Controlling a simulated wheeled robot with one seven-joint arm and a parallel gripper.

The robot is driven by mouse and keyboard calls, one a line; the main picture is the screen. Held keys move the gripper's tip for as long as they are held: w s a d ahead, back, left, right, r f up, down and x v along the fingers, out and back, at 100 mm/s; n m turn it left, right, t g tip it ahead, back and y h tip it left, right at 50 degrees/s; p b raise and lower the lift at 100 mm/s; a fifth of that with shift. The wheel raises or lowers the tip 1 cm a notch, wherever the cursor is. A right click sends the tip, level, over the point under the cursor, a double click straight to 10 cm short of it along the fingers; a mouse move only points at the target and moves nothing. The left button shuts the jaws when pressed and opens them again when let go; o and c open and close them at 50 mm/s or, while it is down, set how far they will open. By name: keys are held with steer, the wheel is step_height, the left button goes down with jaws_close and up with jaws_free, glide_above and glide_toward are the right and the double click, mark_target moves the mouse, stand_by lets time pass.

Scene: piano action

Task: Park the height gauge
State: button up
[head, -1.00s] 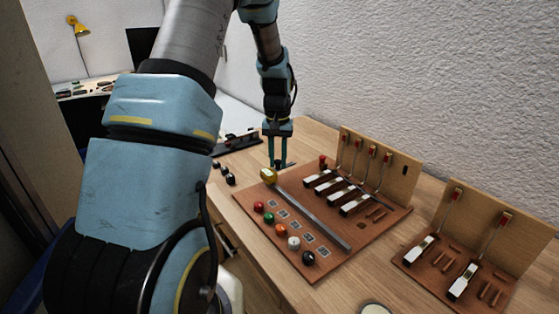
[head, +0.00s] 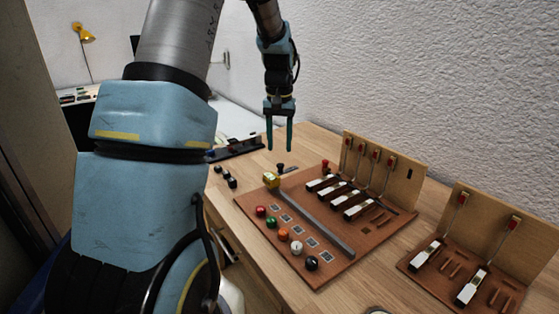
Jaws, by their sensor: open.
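My gripper (head: 279,140) is open and empty, pointing down above the far left corner of the brown piano-action board (head: 352,262). I cannot tell for sure which of these is the height gauge. White-ended keys (head: 341,190) lie beside the bar, under an upright wooden panel (head: 403,182) with red-tipped hammers.
Coloured knobs (head: 283,235) line the board's near left side. A second board (head: 430,282) with two keys stands at the right. Small black pieces (head: 225,178) and a dark rack (head: 235,149) lie to the left. A white wall (head: 440,80) is behind.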

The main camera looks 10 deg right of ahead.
steer(key=shift+r+b, duration=0.3)
steer(key=shift+r, duration=1.85)
steer(key=s+a+f+n, duration=0.1)
steer(key=s+a+f, duration=0.2)
steer(key=s+a, duration=0.4)
steer(key=s+a+f+n+t, duration=0.1)
steer(key=s+a+f, duration=0.1)
steer(key=s+a, duration=0.5)
steer(key=s, duration=0.5)
steer(key=shift+a+f+t, duration=0.15)
steer(key=shift+f+t, duration=0.15)
steer(key=shift+f, duration=0.1)
